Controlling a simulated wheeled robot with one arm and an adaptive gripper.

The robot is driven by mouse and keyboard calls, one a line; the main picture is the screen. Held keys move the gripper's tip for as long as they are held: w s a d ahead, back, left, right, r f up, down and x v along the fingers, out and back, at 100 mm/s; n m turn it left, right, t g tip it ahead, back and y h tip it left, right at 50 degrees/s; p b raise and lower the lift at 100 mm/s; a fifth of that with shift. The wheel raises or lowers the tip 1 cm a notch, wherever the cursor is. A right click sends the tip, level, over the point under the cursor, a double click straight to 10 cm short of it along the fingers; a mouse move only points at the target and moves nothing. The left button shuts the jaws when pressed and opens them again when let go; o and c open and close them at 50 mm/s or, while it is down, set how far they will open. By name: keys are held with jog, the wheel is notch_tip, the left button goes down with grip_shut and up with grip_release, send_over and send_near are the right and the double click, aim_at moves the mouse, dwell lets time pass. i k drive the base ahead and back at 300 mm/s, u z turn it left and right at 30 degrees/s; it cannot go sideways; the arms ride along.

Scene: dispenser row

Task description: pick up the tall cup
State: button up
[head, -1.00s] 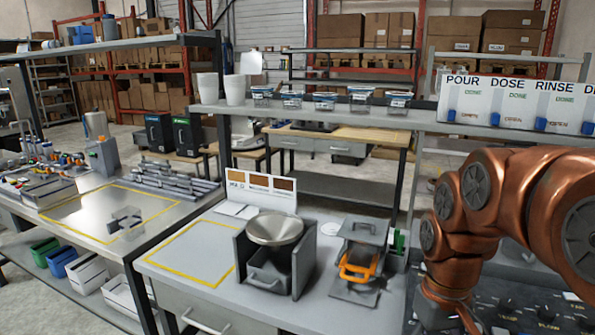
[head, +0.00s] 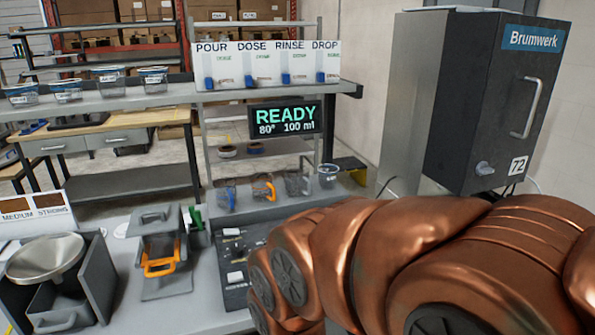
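A row of cups stands below the READY display. It holds a clear cup (head: 225,194) at left, a cup with an orange handle or band (head: 264,188), a greyish clear cup (head: 297,184) and a small whitish cup (head: 327,175) at right. I cannot tell which of them is the tall cup. My copper arm crosses the lower right of the head view, in front of the bench. My gripper is out of view, so its state does not show.
A dark control panel (head: 234,265) lies before the cups. A press with an orange handle (head: 160,263) and a metal funnel (head: 45,257) stand at left. The READY display (head: 286,119) hangs above the cups. A large dark Brumwerk machine (head: 490,105) stands at right.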

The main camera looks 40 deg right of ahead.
aim_at(327, 173)
jog(key=z, duration=0.9)
jog(key=k, duration=0.6)
jog(key=u, duration=0.55)
jog(key=k, duration=0.6)
jog(key=z, duration=0.65)
jog(key=i, duration=0.7)
jog(key=z, duration=0.5)
jog(key=i, duration=0.65)
jog(key=u, duration=0.75)
jog(key=i, duration=0.65)
jog(key=u, duration=0.55)
